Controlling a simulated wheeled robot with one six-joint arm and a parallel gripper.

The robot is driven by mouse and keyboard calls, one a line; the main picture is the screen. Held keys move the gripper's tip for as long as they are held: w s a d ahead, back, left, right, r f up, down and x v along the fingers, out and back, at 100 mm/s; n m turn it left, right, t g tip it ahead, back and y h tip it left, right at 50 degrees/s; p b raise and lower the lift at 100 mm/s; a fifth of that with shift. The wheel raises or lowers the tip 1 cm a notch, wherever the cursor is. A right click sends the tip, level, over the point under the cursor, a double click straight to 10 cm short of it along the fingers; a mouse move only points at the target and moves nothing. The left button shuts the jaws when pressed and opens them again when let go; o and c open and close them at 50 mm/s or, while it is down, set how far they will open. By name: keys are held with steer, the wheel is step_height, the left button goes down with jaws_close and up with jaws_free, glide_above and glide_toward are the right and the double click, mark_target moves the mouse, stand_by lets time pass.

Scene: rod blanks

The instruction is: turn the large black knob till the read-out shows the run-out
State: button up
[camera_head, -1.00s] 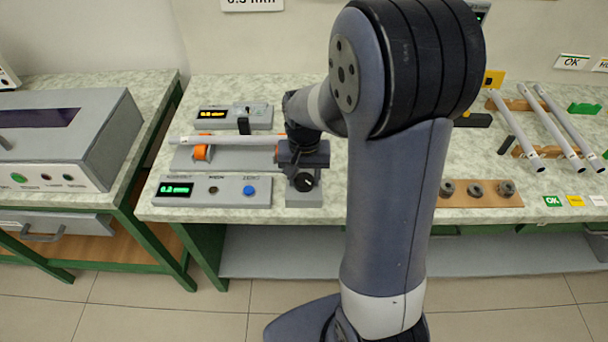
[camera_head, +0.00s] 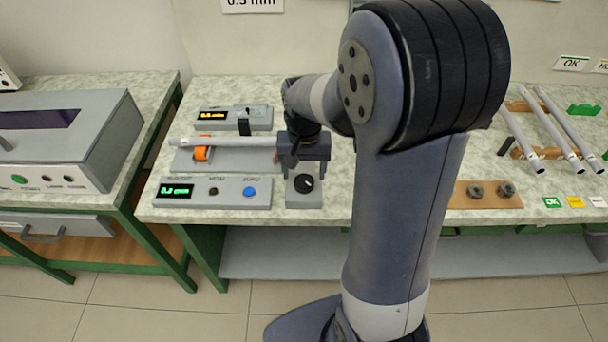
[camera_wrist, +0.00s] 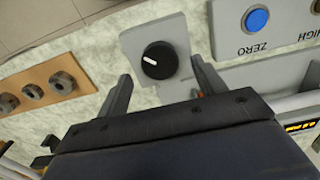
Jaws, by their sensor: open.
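The large black knob (camera_head: 304,184) sits on a small grey box in front of my arm. In the wrist view the knob (camera_wrist: 159,60) shows a white pointer line and lies just beyond my fingertips. My gripper (camera_wrist: 157,75) is open, with one finger on each side of the knob's box and clear of the knob. In the head view my gripper (camera_head: 303,152) is above and behind the knob. The green read-out (camera_head: 176,190) is lit on the grey panel at left; its digits look like 0.2 but are blurred.
A blue zero button (camera_head: 250,191) is on the panel left of the knob. An amber display (camera_head: 212,115) stands farther back. Several grey rings stand on a wooden board (camera_head: 487,196) at right.

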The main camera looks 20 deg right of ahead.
mark_target(304, 180)
step_height(304, 180, up, 8)
steer(key=shift+f, duration=0.15)
stand_by(0.3)
step_height(304, 180, down, 11)
steer(key=shift+r, duration=0.1)
stand_by(0.3)
steer(key=shift+n, duration=0.3)
steer(key=shift+r, duration=0.1)
